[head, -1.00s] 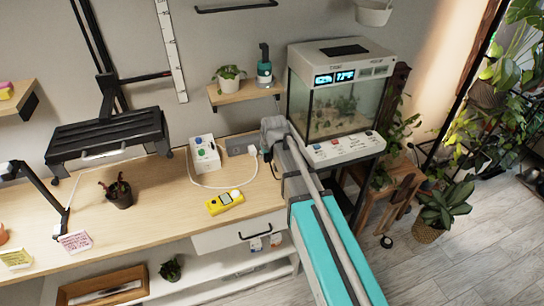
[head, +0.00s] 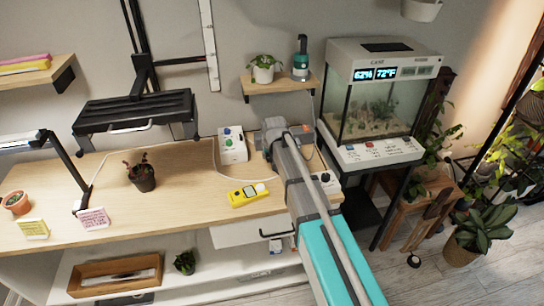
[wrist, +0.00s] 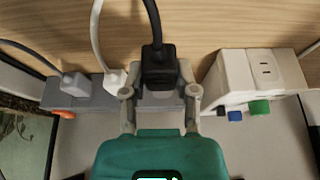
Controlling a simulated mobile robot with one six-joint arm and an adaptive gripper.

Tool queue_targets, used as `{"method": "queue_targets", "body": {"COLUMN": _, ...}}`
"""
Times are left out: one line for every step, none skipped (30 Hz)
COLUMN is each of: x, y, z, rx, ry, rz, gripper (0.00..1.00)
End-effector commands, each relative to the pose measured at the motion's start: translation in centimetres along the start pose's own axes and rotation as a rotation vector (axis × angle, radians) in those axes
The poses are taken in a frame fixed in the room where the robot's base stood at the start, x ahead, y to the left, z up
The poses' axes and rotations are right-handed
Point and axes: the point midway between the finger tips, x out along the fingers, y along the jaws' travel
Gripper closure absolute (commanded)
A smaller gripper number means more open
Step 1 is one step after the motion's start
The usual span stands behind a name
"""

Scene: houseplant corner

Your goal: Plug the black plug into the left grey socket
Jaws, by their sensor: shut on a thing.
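The black plug (wrist: 158,72), with a thick black cable rising from it, sits between the two fingers of my gripper (wrist: 160,80) in the wrist view. My gripper is shut on it. The plug is over one end of the grey socket strip (wrist: 94,94), beside a white plug (wrist: 114,80) and a grey plug (wrist: 75,84). The plug's underside and the socket beneath are hidden, so I cannot tell whether it is seated. In the head view my gripper (head: 274,132) is at the back of the bench, covering most of the strip and the black plug.
A white box (head: 232,146) with green and blue knobs stands close beside the strip; it also shows in the wrist view (wrist: 236,80). A yellow meter (head: 248,194) lies in front. The aquarium (head: 378,100) stands to the right, a small shelf (head: 278,86) above.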

Motion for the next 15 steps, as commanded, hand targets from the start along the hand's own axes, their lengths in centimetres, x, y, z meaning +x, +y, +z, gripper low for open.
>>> {"method": "queue_targets", "body": {"x": -0.03, "y": 0.01, "z": 0.0, "rx": 0.0, "ry": 0.0, "rz": 0.0, "gripper": 1.0}}
{"method": "queue_targets", "body": {"x": -0.03, "y": 0.01, "z": 0.01, "rx": 0.0, "ry": 0.0, "rz": 0.0, "gripper": 1.0}}
{"method": "queue_targets", "body": {"x": -0.03, "y": 0.01, "z": 0.01, "rx": 0.0, "ry": 0.0, "rz": 0.0, "gripper": 1.0}}
{"method": "queue_targets", "body": {"x": -0.03, "y": 0.01, "z": 0.01, "rx": 0.0, "ry": 0.0, "rz": 0.0, "gripper": 1.0}}
{"method": "queue_targets", "body": {"x": -0.02, "y": 0.01, "z": 0.0, "rx": 0.0, "ry": 0.0, "rz": 0.0, "gripper": 1.0}}
{"method": "queue_targets", "body": {"x": 0.0, "y": 0.02, "z": -0.01, "rx": 0.0, "ry": 0.0, "rz": 0.0, "gripper": 1.0}}
{"method": "queue_targets", "body": {"x": 0.03, "y": 0.02, "z": -0.02, "rx": 0.0, "ry": 0.0, "rz": 0.0, "gripper": 1.0}}
{"method": "queue_targets", "body": {"x": 0.06, "y": 0.02, "z": -0.03, "rx": 0.0, "ry": 0.0, "rz": 0.0, "gripper": 1.0}}
{"method": "queue_targets", "body": {"x": 0.13, "y": 0.02, "z": -0.06, "rx": 0.0, "ry": 0.0, "rz": 0.0, "gripper": 1.0}}
{"method": "queue_targets", "body": {"x": 0.19, "y": 0.02, "z": -0.09, "rx": 0.0, "ry": 0.0, "rz": 0.0, "gripper": 1.0}}
{"method": "queue_targets", "body": {"x": 0.26, "y": 0.02, "z": -0.12, "rx": 0.0, "ry": 0.0, "rz": 0.0, "gripper": 1.0}}
{"method": "queue_targets", "body": {"x": 0.37, "y": 0.02, "z": -0.17, "rx": 0.0, "ry": 0.0, "rz": 0.0, "gripper": 1.0}}
{"method": "queue_targets", "body": {"x": 0.47, "y": 0.02, "z": -0.22, "rx": 0.0, "ry": 0.0, "rz": 0.0, "gripper": 1.0}}
{"method": "queue_targets", "body": {"x": 0.58, "y": 0.02, "z": -0.28, "rx": 0.0, "ry": 0.0, "rz": 0.0, "gripper": 1.0}}
{"method": "queue_targets", "body": {"x": 0.75, "y": 0.02, "z": -0.36, "rx": 0.0, "ry": 0.0, "rz": 0.0, "gripper": 1.0}}
